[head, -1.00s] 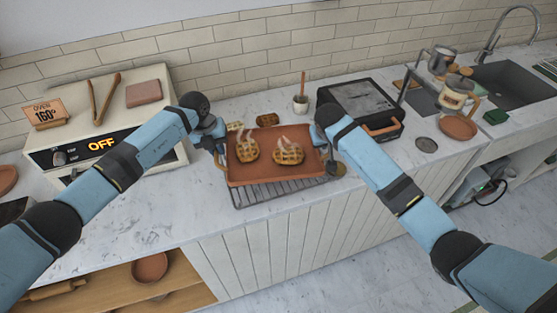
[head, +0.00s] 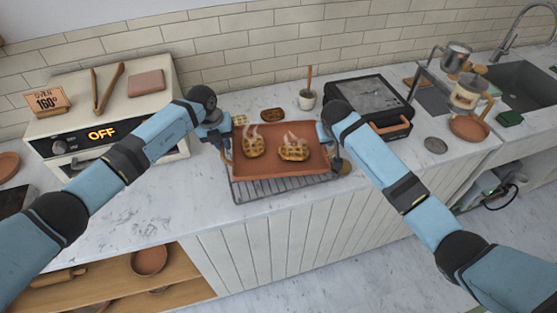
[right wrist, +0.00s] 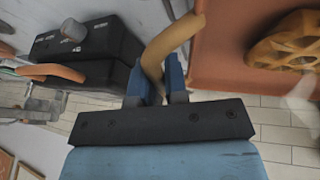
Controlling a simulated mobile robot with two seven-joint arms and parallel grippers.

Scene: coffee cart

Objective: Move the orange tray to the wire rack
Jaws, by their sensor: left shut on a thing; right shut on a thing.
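The orange tray (head: 278,168) carries two steaming waffles (head: 294,149) and looks about level. It is over the wire rack (head: 283,188), whose front wires show below the tray's near edge. Whether the tray touches the rack, I cannot tell. My left gripper (head: 224,152) is shut at the tray's left end, on its handle. My right gripper (head: 325,148) is shut on the handle at the right end. In the right wrist view my right gripper (right wrist: 160,90) holds a tan curved handle (right wrist: 170,48) beside the tray (right wrist: 228,55).
An oven marked OFF (head: 100,134) stands left, with tongs on top. A black press (head: 368,104) stands right of the tray. A cup (head: 307,99) and a small brown item (head: 272,115) are behind it. Free counter lies at front left.

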